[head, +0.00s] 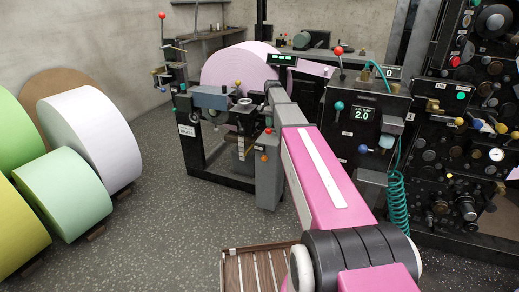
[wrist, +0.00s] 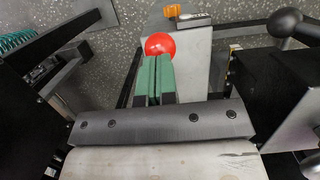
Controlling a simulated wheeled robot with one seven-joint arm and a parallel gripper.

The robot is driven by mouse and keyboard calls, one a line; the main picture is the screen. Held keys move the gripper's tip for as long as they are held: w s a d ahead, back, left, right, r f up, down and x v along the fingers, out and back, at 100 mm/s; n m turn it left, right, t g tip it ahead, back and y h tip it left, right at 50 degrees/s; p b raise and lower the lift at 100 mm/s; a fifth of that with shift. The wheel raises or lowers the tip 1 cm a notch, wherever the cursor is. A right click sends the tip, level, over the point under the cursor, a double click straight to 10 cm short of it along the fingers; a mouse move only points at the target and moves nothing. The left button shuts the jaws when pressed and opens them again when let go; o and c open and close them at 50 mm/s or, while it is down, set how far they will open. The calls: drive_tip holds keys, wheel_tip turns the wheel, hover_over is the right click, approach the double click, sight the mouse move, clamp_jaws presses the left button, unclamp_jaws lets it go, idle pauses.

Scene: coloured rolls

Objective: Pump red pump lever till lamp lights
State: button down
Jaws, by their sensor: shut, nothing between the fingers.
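My gripper (wrist: 154,72) has two green fingers pressed together with nothing between them. A red ball knob (wrist: 160,44) lies just beyond the fingertips in the wrist view, partly covered by them; I cannot tell whether they touch. In the head view a small red knob (head: 268,131) shows above a grey box (head: 268,180), beside the far end of my pink arm. My fingers cannot be made out there. Other red balls stand on a rod at left (head: 161,15) and on a lever atop the black cabinet (head: 338,51). Which lamp is meant is unclear.
An orange knob (wrist: 172,11) sits on the grey box near the red ball. The black cabinet (head: 340,125) has a display reading 2.0 and a teal coiled hose (head: 397,200). A panel of knobs fills the right. Large paper rolls (head: 90,145) stand left; speckled floor between is clear.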

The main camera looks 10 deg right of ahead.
drive_tip(key=shift+f, duration=0.25)
wheel_tip(320, 180, down, 8)
drive_tip(key=s, duration=0.1)
drive_tip(key=shift+s+a+r, duration=0.2)
drive_tip(key=shift+a, duration=0.15)
idle(1.6)
drive_tip(key=shift+r, duration=0.15)
drive_tip(key=shift+w+d+r, duration=0.1)
drive_tip(key=shift+w+r, duration=0.1)
drive_tip(key=shift+r, duration=1.05)
drive_tip(key=shift+w+d+r, duration=0.1)
drive_tip(key=shift+w+r, duration=0.1)
drive_tip(key=shift+r, duration=1.05)
drive_tip(key=shift+w+d+r, duration=0.1)
drive_tip(key=shift+w+r, duration=0.1)
drive_tip(key=shift+r, duration=1.05)
wheel_tip(320, 180, up, 7)
drive_tip(key=shift+w+d, duration=0.25)
drive_tip(key=shift+w, duration=0.2)
